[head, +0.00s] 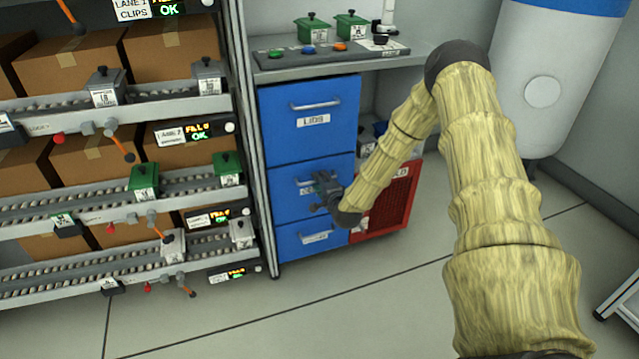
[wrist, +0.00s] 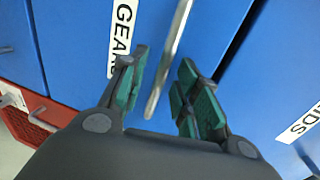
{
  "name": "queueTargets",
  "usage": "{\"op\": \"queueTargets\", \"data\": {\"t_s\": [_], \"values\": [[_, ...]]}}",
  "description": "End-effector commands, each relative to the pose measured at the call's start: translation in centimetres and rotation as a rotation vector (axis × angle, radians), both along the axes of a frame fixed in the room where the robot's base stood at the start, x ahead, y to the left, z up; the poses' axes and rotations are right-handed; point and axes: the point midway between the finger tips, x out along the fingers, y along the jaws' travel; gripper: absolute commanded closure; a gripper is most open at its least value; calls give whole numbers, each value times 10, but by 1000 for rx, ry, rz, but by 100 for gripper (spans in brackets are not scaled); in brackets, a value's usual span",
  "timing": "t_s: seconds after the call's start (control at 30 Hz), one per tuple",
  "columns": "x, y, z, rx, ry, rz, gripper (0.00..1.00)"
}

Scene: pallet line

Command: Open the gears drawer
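The gears drawer (head: 287,200) is the middle blue drawer of the cabinet in the head view, flush with its neighbours and shut. In the wrist view its blue front (wrist: 75,40) carries a white GEARS label (wrist: 123,30). Its silver bar handle (wrist: 168,55) runs up between my fingers. My gripper (wrist: 163,75) is open, with one green-padded finger on each side of the handle and gaps visible. In the head view my gripper (head: 326,190) is at the drawer front and hides most of its label and part of the handle.
The LIDS drawer (head: 312,145) is above, and another blue drawer (head: 300,242) is below. A red mesh-fronted bin (head: 398,205) stands right of the cabinet. Roller racks with boxes (head: 95,160) stand left. The floor in front (head: 345,315) is clear.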

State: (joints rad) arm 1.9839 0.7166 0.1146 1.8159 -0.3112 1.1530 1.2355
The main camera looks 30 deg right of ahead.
Motion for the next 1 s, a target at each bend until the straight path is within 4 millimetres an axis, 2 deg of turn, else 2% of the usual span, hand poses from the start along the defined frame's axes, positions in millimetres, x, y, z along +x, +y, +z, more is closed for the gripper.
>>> {"op": "queueTargets", "data": {"t_s": [0.2,0.47,0.67,1.0], "values": [[11,-2,-3,-1,0,0,68],[12,-3,-3,0,1,0,68],[12,-3,-3,0,1,0,100],[11,1,-3,0,1,3,100]]}}
